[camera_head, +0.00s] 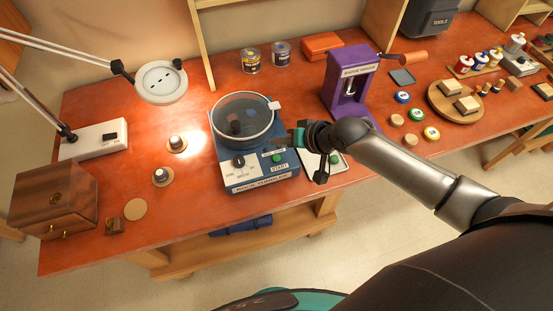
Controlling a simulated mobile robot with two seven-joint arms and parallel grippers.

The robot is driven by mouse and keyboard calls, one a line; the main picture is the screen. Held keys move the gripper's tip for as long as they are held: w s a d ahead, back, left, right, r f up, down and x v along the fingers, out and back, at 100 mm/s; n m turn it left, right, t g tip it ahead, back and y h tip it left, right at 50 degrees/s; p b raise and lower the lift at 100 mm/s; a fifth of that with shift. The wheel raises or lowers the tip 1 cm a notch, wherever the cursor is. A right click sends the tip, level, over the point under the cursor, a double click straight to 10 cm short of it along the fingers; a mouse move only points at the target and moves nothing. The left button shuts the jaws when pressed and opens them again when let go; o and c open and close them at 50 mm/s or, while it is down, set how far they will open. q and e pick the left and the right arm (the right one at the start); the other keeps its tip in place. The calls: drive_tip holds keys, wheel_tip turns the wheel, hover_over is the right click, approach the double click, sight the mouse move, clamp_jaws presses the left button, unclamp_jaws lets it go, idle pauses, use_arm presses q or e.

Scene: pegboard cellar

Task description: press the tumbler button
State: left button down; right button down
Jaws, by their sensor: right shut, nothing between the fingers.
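The rock tumbler (238,190) is a blue box with a round, clear-lidded drum (242,118) on top, in the middle of the workbench. Its pale front panel carries a black dial (239,161) and a green button (277,158) marked START. My right arm comes in from the right. My right gripper (290,139) is shut and empty, above and slightly right of the green button in the picture. The button's top shows; I cannot tell the exact gap, but they look apart. My left gripper is not in view.
A purple press (347,92) stands right of the tumbler, with a pale tray (337,165) partly under my gripper. Two cans (281,54) stand behind.

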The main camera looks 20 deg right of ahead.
drive_tip(key=b, duration=0.3)
hover_over(277, 158)
drive_tip(key=s, duration=0.1)
drive_tip(key=f, duration=0.4)
drive_tip(key=shift+d, duration=0.2)
drive_tip(key=shift+f, duration=0.45)
drive_tip(key=shift+f+b, duration=0.15)
drive_tip(key=shift+b, duration=0.15)
idle(0.7)
drive_tip(key=shift+f, duration=0.25)
